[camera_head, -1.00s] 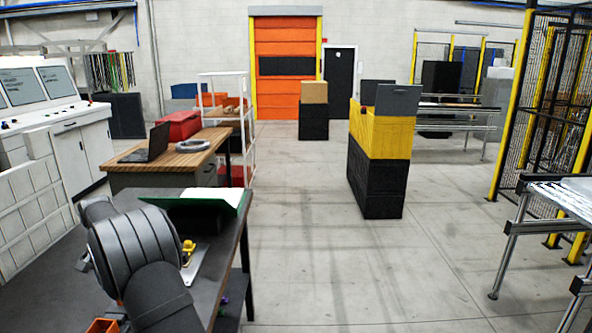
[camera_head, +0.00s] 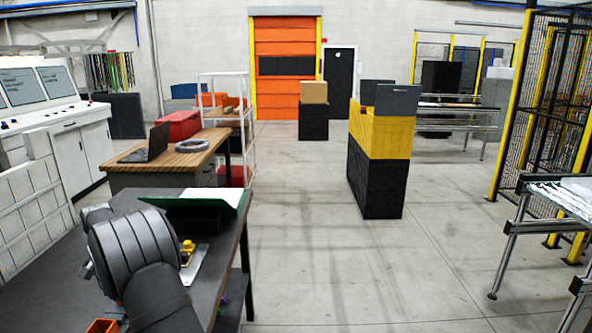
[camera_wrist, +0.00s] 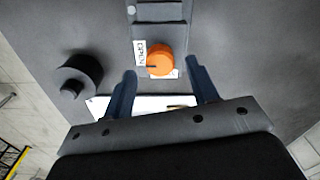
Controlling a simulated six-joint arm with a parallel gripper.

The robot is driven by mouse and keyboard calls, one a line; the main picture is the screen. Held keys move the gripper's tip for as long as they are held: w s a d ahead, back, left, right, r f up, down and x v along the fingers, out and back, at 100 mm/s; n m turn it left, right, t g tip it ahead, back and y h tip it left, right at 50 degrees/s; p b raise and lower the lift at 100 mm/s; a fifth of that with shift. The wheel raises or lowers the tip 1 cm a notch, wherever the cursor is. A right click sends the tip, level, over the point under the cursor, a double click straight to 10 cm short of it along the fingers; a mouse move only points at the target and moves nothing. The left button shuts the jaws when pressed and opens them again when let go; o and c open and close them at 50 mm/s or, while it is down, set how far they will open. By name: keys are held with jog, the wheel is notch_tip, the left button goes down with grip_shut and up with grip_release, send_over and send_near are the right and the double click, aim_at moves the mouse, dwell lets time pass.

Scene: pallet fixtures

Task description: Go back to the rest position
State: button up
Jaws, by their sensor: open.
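My gripper (camera_wrist: 160,85) shows in the wrist view with its two dark blue fingers spread apart and nothing between the tips. An orange round part (camera_wrist: 160,59) with a small white label beside it lies beyond the fingertips, over the dark table top. A black cylindrical part (camera_wrist: 77,77) stands to the left of the fingers. In the head view my arm covers the left part of the dark table (camera_head: 60,285), and my gripper is hidden there.
On the table, a green folder-like board (camera_head: 205,203) lies behind my arm, and a yellow part (camera_head: 187,250) sits on a light plate to the right. An orange bin (camera_head: 103,326) shows at the front edge. Open floor (camera_head: 320,270) lies right of the table.

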notch_tip(320, 180, up, 15)
notch_tip(320, 180, down, 17)
jog(key=shift+r, duration=0.2)
jog(key=shift+f, duration=0.35)
jog(key=n, duration=0.8)
jog(key=shift+n, duration=0.4)
jog(key=n, duration=0.4)
jog(key=shift+n, duration=0.3)
jog(key=shift+r+n, duration=0.1)
jog(key=shift+n, duration=1.9)
